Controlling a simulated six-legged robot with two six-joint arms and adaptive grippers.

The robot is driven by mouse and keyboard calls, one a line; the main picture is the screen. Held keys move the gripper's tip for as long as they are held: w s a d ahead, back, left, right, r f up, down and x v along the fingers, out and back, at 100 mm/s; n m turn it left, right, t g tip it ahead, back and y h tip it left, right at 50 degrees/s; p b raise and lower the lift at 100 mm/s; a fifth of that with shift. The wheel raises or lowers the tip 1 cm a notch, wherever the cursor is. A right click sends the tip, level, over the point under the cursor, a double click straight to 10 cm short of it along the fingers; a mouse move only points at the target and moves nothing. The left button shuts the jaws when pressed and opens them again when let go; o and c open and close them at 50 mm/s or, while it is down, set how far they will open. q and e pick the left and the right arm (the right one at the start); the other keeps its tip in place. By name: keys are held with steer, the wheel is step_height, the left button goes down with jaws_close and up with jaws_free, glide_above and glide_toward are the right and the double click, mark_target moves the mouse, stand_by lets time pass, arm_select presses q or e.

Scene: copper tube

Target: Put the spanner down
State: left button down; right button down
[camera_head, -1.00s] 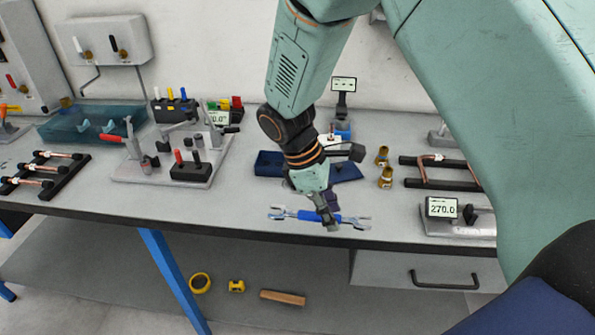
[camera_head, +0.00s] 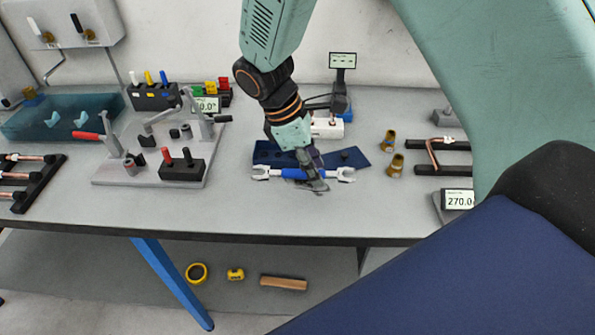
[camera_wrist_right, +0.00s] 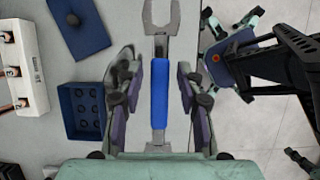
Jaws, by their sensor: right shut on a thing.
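The spanner (camera_head: 291,174) has a blue handle and grey open jaws at both ends. It lies crosswise just in front of the open dark blue box, and I cannot tell whether it touches the bench top. My right gripper (camera_head: 314,184) reaches down from above and is shut on the spanner at its blue handle. In the right wrist view the blue handle (camera_wrist_right: 160,95) runs between the two fingers of the gripper (camera_wrist_right: 159,105). My left gripper is not in view.
The dark blue box (camera_head: 266,153) and its flat lid (camera_head: 347,158) lie right behind the spanner. Two brass fittings (camera_head: 395,165) stand to the right. A clamp fixture (camera_head: 165,165) is on the left. The bench front (camera_head: 250,215) is clear.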

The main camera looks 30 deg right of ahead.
steer(key=shift+w+d+f, duration=0.1)
steer(key=shift+w+f, duration=0.05)
glide_above(318, 207)
steer(key=a, duration=0.1)
steer(key=f, duration=0.5)
steer(key=shift+w+a+f, duration=0.1)
steer(key=shift+w+f, duration=0.1)
steer(key=shift+f, duration=0.2)
step_height(318, 207, down, 4)
steer(key=shift+w+f, duration=0.1)
steer(key=shift+b, duration=0.35)
steer(key=c, duration=0.8)
jaws_free()
steer(key=shift+c, duration=0.2)
